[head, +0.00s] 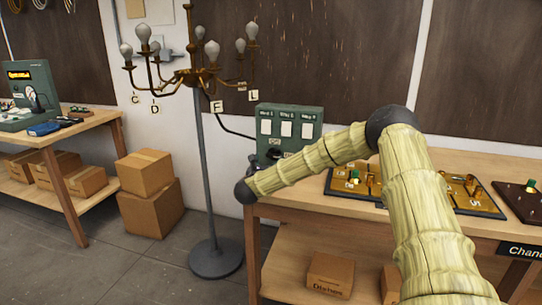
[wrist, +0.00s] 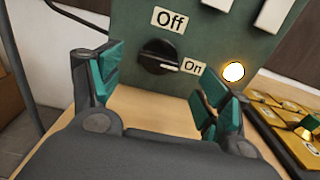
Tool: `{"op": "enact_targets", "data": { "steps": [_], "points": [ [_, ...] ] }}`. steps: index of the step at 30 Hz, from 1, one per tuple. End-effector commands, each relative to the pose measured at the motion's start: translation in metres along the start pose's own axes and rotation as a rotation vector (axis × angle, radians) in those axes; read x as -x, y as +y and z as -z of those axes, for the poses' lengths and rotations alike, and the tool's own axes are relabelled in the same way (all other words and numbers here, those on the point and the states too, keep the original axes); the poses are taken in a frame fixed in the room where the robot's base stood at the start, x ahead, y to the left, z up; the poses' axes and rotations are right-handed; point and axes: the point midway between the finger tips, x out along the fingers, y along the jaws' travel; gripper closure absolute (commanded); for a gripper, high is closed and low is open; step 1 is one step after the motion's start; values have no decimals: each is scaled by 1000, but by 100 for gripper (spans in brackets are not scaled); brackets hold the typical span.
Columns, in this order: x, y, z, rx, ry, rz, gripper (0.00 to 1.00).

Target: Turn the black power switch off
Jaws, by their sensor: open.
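The black power switch (wrist: 157,58) is a round knob on the front of a green control box (wrist: 215,45). Its white pointer mark aims right, at the "On" label (wrist: 193,67); the "Off" label (wrist: 170,19) is above it. A round lamp (wrist: 233,72) to the right glows. My gripper (wrist: 155,80) is open and empty in the wrist view, its teal-padded fingers to the left and right of the knob, with a visible gap to it. In the head view the box (head: 316,112) stands on the bench's left end; my arm partly covers its lower front.
Gold panels (head: 343,183) lie on the wooden bench (head: 480,165) right of the box. A brass chandelier (head: 192,76) on a grey stand (head: 213,259) is to the left. Cardboard boxes (head: 150,208) stand on the floor beside another table (head: 55,137).

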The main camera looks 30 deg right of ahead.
Motion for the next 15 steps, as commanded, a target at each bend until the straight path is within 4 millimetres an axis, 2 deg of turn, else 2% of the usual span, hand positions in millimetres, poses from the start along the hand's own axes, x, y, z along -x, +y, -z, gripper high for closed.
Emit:
{"op": "enact_targets", "data": {
  "steps": [6,15],
  "points": [
    [-35,0,-1,2,-1,1,23],
    [-59,2,1,2,1,-2,23]
  ]
}}
